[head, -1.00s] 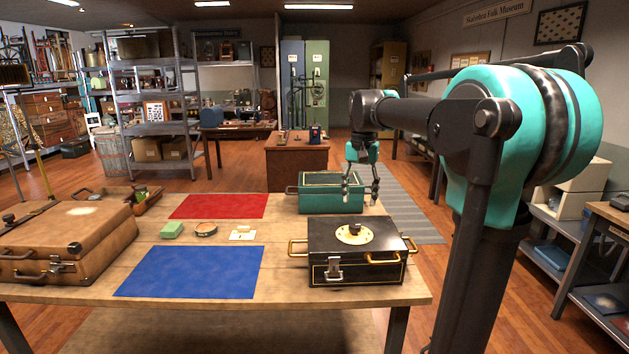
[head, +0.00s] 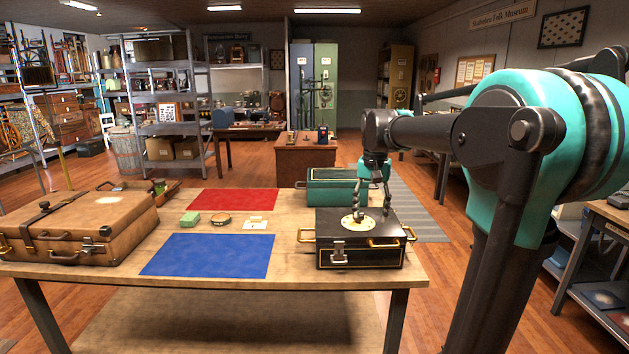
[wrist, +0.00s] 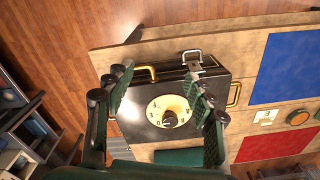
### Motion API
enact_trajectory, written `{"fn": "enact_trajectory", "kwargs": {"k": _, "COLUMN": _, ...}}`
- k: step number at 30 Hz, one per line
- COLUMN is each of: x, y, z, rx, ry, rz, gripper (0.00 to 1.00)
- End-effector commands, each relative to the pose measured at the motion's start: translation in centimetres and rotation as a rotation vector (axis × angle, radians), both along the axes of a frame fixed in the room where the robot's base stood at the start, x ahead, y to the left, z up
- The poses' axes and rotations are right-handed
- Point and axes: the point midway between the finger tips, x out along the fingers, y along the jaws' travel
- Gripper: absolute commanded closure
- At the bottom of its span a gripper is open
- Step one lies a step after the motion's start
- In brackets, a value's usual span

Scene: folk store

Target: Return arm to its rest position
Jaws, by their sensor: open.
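My gripper (head: 373,203) is open and empty in the head view, pointing down over the black case. In the wrist view its two fingers (wrist: 160,100) stand apart, with the case's dial between them in the picture. The black case (head: 335,254) has brass handles, a latch and a cream round dial (head: 360,222) on its lid. The fingertips look close to the dial, but I cannot tell whether they touch it. A teal case (head: 322,189) stands behind the black one, partly hidden by it and by my gripper.

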Motion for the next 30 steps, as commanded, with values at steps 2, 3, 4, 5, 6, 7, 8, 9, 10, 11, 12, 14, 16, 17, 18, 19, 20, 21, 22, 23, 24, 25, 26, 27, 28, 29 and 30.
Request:
{"fn": "enact_trajectory", "kwargs": {"k": 2, "x": -0.7, "y": -0.2, "z": -1.2, "rx": 0.001, "ry": -0.014, "rz": 0.015, "gripper": 0.45}}
{"fn": "enact_trajectory", "kwargs": {"k": 3, "x": -1.1, "y": -0.4, "z": -1.9, "rx": 0.000, "ry": -0.023, "rz": 0.024, "gripper": 0.45}}
{"fn": "enact_trajectory", "kwargs": {"k": 4, "x": -1.4, "y": -0.5, "z": -2.5, "rx": 0.000, "ry": -0.031, "rz": 0.030, "gripper": 0.45}}
{"fn": "enact_trajectory", "kwargs": {"k": 5, "x": -1.8, "y": -0.6, "z": -3.1, "rx": 0.000, "ry": -0.038, "rz": 0.039, "gripper": 0.45}}
{"fn": "enact_trajectory", "kwargs": {"k": 6, "x": -2.4, "y": -0.7, "z": -3.9, "rx": -0.001, "ry": -0.049, "rz": 0.050, "gripper": 0.45}}
{"fn": "enact_trajectory", "kwargs": {"k": 7, "x": -2.8, "y": -0.8, "z": -4.6, "rx": -0.001, "ry": -0.057, "rz": 0.059, "gripper": 0.45}}
{"fn": "enact_trajectory", "kwargs": {"k": 8, "x": -3.2, "y": -0.9, "z": -5.3, "rx": -0.002, "ry": -0.067, "rz": 0.069, "gripper": 0.45}}
{"fn": "enact_trajectory", "kwargs": {"k": 9, "x": -3.9, "y": -1.1, "z": -6.3, "rx": -0.002, "ry": -0.078, "rz": 0.082, "gripper": 0.45}}
{"fn": "enact_trajectory", "kwargs": {"k": 10, "x": -4.4, "y": -1.2, "z": -7.1, "rx": -0.004, "ry": -0.090, "rz": 0.093, "gripper": 0.45}}
{"fn": "enact_trajectory", "kwargs": {"k": 11, "x": -5.1, "y": -1.3, "z": -8.0, "rx": -0.005, "ry": -0.101, "rz": 0.105, "gripper": 0.45}}
{"fn": "enact_trajectory", "kwargs": {"k": 12, "x": -6.1, "y": -1.5, "z": -9.2, "rx": -0.007, "ry": -0.117, "rz": 0.121, "gripper": 0.45}}
{"fn": "enact_trajectory", "kwargs": {"k": 14, "x": -7.8, "y": -1.9, "z": -11.4, "rx": -0.012, "ry": -0.145, "rz": 0.151, "gripper": 0.45}}
{"fn": "enact_trajectory", "kwargs": {"k": 16, "x": -10.4, "y": -2.3, "z": -14.4, "rx": -0.021, "ry": -0.184, "rz": 0.190, "gripper": 0.45}}
{"fn": "enact_trajectory", "kwargs": {"k": 17, "x": -11.6, "y": -2.5, "z": -15.7, "rx": -0.025, "ry": -0.202, "rz": 0.208, "gripper": 0.45}}
{"fn": "enact_trajectory", "kwargs": {"k": 18, "x": -13.2, "y": -2.7, "z": -17.3, "rx": -0.032, "ry": -0.226, "rz": 0.232, "gripper": 0.45}}
{"fn": "enact_trajectory", "kwargs": {"k": 19, "x": -14.4, "y": -2.8, "z": -18.4, "rx": -0.037, "ry": -0.240, "rz": 0.249, "gripper": 0.45}}
{"fn": "enact_trajectory", "kwargs": {"k": 20, "x": -15.4, "y": -2.9, "z": -19.4, "rx": -0.042, "ry": -0.256, "rz": 0.264, "gripper": 0.45}}
{"fn": "enact_trajectory", "kwargs": {"k": 21, "x": -16.7, "y": -3.0, "z": -20.6, "rx": -0.048, "ry": -0.272, "rz": 0.282, "gripper": 0.45}}
{"fn": "enact_trajectory", "kwargs": {"k": 22, "x": -17.5, "y": -3.1, "z": -21.3, "rx": -0.053, "ry": -0.284, "rz": 0.294, "gripper": 0.45}}
{"fn": "enact_trajectory", "kwargs": {"k": 23, "x": -18.3, "y": -3.2, "z": -22.0, "rx": -0.056, "ry": -0.293, "rz": 0.304, "gripper": 0.45}}
{"fn": "enact_trajectory", "kwargs": {"k": 24, "x": -19.1, "y": -3.3, "z": -22.7, "rx": -0.062, "ry": -0.304, "rz": 0.316, "gripper": 0.45}}
{"fn": "enact_trajectory", "kwargs": {"k": 25, "x": -19.5, "y": -3.3, "z": -23.1, "rx": -0.065, "ry": -0.311, "rz": 0.324, "gripper": 0.45}}
{"fn": "enact_trajectory", "kwargs": {"k": 26, "x": -20.0, "y": -3.3, "z": -23.4, "rx": -0.067, "ry": -0.316, "rz": 0.328, "gripper": 0.45}}
{"fn": "enact_trajectory", "kwargs": {"k": 27, "x": -20.4, "y": -3.4, "z": -23.7, "rx": -0.070, "ry": -0.320, "rz": 0.333, "gripper": 0.45}}
{"fn": "enact_trajectory", "kwargs": {"k": 28, "x": -20.5, "y": -3.4, "z": -23.9, "rx": -0.071, "ry": -0.323, "rz": 0.337, "gripper": 0.45}}
{"fn": "enact_trajectory", "kwargs": {"k": 29, "x": -20.6, "y": -3.4, "z": -24.0, "rx": -0.072, "ry": -0.325, "rz": 0.339, "gripper": 0.45}}
{"fn": "enact_trajectory", "kwargs": {"k": 30, "x": -20.7, "y": -3.4, "z": -24.0, "rx": -0.072, "ry": -0.327, "rz": 0.341, "gripper": 0.45}}
